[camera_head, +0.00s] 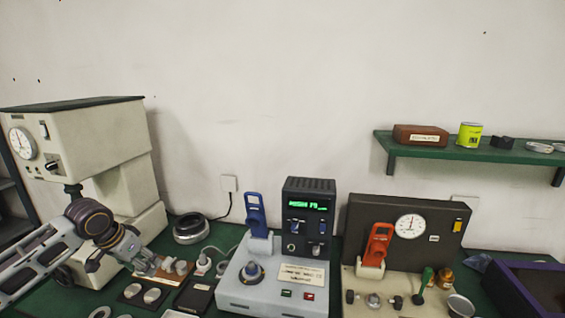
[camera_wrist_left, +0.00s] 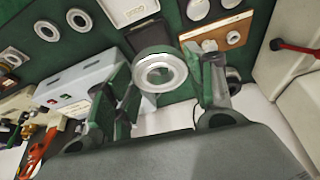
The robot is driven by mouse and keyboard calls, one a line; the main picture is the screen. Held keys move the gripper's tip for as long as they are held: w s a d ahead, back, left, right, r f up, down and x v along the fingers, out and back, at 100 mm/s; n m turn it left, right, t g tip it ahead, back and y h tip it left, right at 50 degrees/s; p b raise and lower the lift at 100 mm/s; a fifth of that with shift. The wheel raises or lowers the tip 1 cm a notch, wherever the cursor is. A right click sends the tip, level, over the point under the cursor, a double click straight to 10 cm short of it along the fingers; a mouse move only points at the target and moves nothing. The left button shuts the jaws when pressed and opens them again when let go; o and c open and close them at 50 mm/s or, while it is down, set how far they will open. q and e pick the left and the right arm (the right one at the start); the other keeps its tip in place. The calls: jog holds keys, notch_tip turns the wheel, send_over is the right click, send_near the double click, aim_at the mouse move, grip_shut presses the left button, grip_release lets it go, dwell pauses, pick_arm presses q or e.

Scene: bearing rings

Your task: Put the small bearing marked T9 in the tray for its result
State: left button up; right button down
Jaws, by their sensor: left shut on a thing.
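My left gripper (camera_head: 142,263) is low over the left part of the green bench in the head view. No T9 marking can be read on the ring. In the head view the gripper largely hides the ring. A grey tester (camera_head: 272,284) stands right of the gripper, with a black display unit (camera_head: 307,228) behind it showing green text that seems to begin with PASS. A purple-rimmed dark tray (camera_head: 515,290) is at the far right. My right gripper is out of view.
A cream machine (camera_head: 95,150) stands at the left. A dark tray with two discs (camera_head: 132,290) and a brown block (camera_head: 172,272) lie near the gripper. A gauge unit (camera_head: 405,228) with a red handle stands right. Loose rings (camera_wrist_left: 46,31) lie on the bench.

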pick_arm(q)
jog(key=shift+w+d+r+n, duration=0.35)
jog(key=shift+w+d, duration=0.1)
jog(key=shift+d, duration=0.25)
jog(key=shift+w+d+r+n, duration=0.2)
jog(key=shift+w+d+n, duration=0.2)
jog(key=shift+d, duration=0.3)
jog(key=s+d+f+n, duration=0.1)
jog(key=s+d+f, duration=0.3)
jog(key=d+f, duration=0.3)
jog(key=s+d+f+y, duration=0.1)
jog(key=s+d+f, duration=0.4)
jog(key=d+f, duration=0.3)
jog(key=shift+f+n, duration=0.35)
jog(key=shift+f, duration=1.05)
jog(key=shift+r, duration=0.1)
